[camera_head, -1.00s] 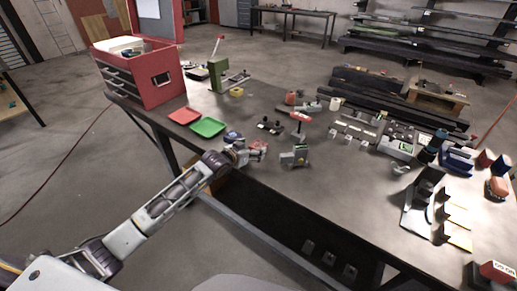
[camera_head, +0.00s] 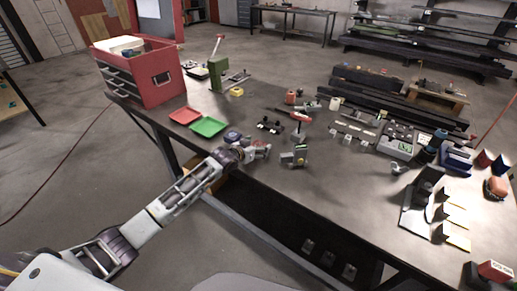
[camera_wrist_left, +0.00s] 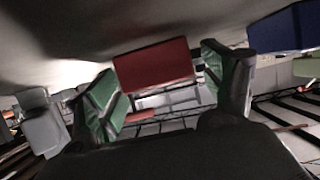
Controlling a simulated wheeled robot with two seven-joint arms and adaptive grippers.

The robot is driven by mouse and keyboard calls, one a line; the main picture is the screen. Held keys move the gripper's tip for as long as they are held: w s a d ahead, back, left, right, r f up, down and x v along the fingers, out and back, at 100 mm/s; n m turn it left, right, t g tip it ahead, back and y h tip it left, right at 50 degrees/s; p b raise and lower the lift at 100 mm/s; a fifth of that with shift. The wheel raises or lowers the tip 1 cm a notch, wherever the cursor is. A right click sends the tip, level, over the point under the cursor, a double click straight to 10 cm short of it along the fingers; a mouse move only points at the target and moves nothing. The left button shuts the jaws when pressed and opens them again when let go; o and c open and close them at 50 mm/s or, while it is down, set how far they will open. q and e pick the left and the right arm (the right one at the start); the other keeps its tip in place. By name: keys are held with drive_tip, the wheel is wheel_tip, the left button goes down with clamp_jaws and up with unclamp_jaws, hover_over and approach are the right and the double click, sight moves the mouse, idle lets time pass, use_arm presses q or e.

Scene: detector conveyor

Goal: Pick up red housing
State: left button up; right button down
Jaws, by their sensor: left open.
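My left gripper (camera_wrist_left: 160,85) is open, with one green-padded finger on each side of the block. I cannot tell whether a pad touches it. In the head view, my left gripper (camera_head: 260,150) is low over the table's near edge, and it largely hides the housing. My right gripper is in neither view.
Green (camera_head: 208,127) and red (camera_head: 184,115) trays lie to the left. Bare tabletop (camera_head: 330,185) extends to the right.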

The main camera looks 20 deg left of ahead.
use_arm(q)
drive_tip(key=shift+c, duration=0.5)
drive_tip(key=c, duration=1.3)
drive_tip(key=shift+o, duration=0.2)
drive_tip(key=shift+r, duration=0.15)
drive_tip(key=shift+r+b, duration=0.35)
drive_tip(key=shift+r, duration=4.6)
